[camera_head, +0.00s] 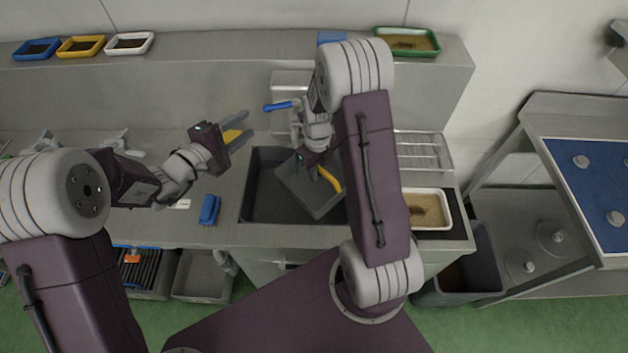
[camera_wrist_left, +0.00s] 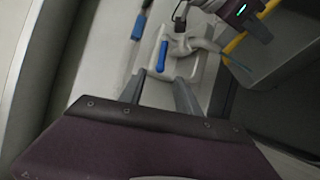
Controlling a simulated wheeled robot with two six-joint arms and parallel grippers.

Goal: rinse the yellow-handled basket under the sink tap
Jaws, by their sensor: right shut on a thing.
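The dark grey basket (camera_head: 302,190) with a yellow handle (camera_head: 330,178) is tilted in the dark sink (camera_head: 262,208). My right gripper (camera_head: 325,170) is shut on its handle, partly hidden by my forearm. In the left wrist view the yellow handle (camera_wrist_left: 236,42) shows at the upper right. The tap's blue lever (camera_head: 280,106) points left behind the sink; it also shows in the left wrist view (camera_wrist_left: 167,59). My left gripper (camera_head: 246,126) is open, left of the lever and apart from it. A yellow patch shows between its fingers; I cannot tell what it is.
Blue, yellow and white trays (camera_head: 82,46) stand on the back ledge at left, and a green tray (camera_head: 407,42) at right. A blue item (camera_head: 210,209) lies left of the sink. A white tray (camera_head: 425,209) and wire rack (camera_head: 425,150) are at right.

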